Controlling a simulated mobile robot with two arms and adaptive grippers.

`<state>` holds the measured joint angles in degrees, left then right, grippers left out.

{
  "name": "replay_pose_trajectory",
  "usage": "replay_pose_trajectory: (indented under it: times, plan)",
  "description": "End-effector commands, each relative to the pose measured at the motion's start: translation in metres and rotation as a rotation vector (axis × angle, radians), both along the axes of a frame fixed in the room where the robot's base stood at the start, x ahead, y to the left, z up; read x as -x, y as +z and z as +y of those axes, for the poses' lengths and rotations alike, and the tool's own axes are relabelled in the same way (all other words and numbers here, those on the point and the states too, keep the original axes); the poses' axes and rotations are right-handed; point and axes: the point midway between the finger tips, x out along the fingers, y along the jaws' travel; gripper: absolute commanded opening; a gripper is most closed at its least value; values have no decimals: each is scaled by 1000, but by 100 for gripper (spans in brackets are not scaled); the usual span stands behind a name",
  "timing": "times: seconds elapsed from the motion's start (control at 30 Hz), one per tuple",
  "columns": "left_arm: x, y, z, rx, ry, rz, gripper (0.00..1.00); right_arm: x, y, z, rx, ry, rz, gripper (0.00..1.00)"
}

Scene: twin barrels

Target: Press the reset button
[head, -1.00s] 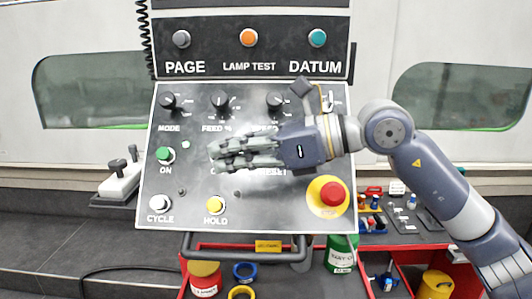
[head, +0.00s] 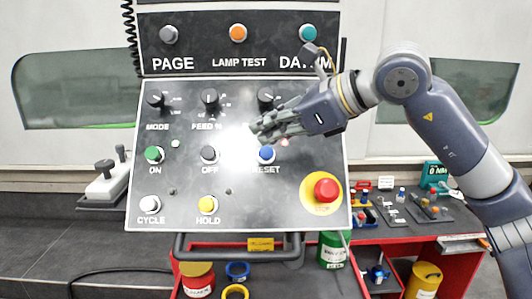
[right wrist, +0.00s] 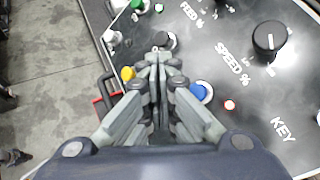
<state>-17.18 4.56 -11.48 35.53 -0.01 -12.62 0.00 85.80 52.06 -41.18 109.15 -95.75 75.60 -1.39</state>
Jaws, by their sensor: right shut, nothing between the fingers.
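The blue reset button (head: 266,154) sits on the control panel (head: 240,205), with the label RESET below it. It also shows in the right wrist view (right wrist: 200,92), just right of the fingertips. My right gripper (head: 256,131) is shut and empty, in front of the panel, with its fingertips a little above and left of the reset button in the head view. In the right wrist view the closed fingertips (right wrist: 158,58) appear close to the black off button (right wrist: 165,42). I cannot tell the exact gap to the panel. My left gripper is not in view.
The off button (head: 209,154) is left of reset. A red emergency stop (head: 326,189) on a yellow base is lower right. Knobs, including feed (head: 209,97), are above. A handle bar (head: 240,256) runs below the panel. A red cart (head: 390,238) with tools stands behind.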

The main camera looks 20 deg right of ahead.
Motion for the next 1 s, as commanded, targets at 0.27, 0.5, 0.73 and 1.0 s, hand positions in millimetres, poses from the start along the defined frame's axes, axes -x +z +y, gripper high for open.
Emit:
replay_pose_trajectory:
  times: [0.27,0.5,0.73,1.0]
  plan:
    - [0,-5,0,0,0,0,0,-30,-26,-8,-1,0,4,0]
    - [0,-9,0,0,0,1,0,-51,-42,-14,-2,1,0,0]
    - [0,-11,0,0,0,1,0,-58,-48,-17,0,0,0,0]
    - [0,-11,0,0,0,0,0,-59,-48,-17,0,0,0,0]
